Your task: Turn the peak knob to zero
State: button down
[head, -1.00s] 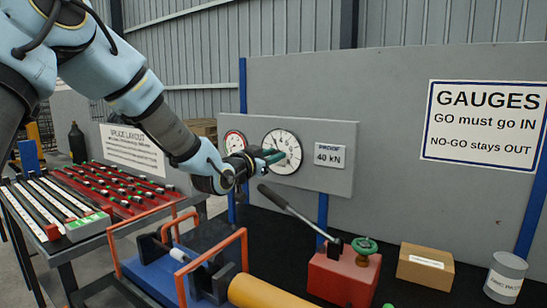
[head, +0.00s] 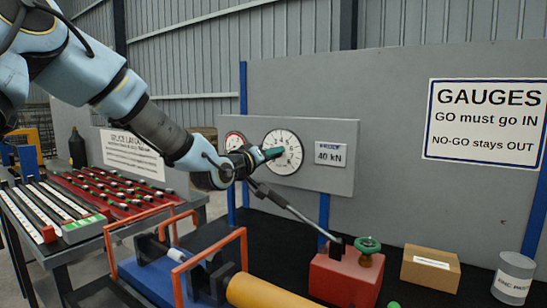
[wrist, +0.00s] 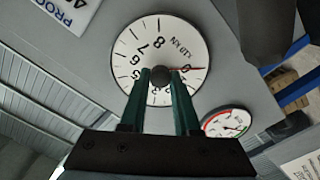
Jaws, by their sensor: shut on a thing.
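The large white gauge dial (head: 291,165) is mounted on a grey panel and also shows in the wrist view (wrist: 133,48). My gripper (head: 276,153) reaches to the middle of the dial. In the wrist view its two green fingers (wrist: 161,80) are shut on the small dark peak knob (wrist: 160,74) at the dial's centre. A thin red needle (wrist: 195,69) runs right from the knob, across or very near the 0 mark. The fingers hide the lower part of the dial, and I cannot see another needle clearly.
A smaller red-rimmed gauge (head: 234,141) sits left of the dial, and a PROOF 40 kN label (head: 331,155) to its right. Below are a pump lever (head: 290,212), a red pump block (head: 345,275) and orange frame bars (head: 150,216).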

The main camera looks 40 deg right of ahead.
jog(key=shift+w+f+n, duration=0.1)
jog(key=shift+f+n, duration=0.05)
jog(key=shift+n, duration=4.95)
jog(key=c, duration=0.6)
grip_release()
jog(key=shift+c, duration=0.2)
jog(key=b+v, duration=0.2)
jog(key=v, duration=0.9)
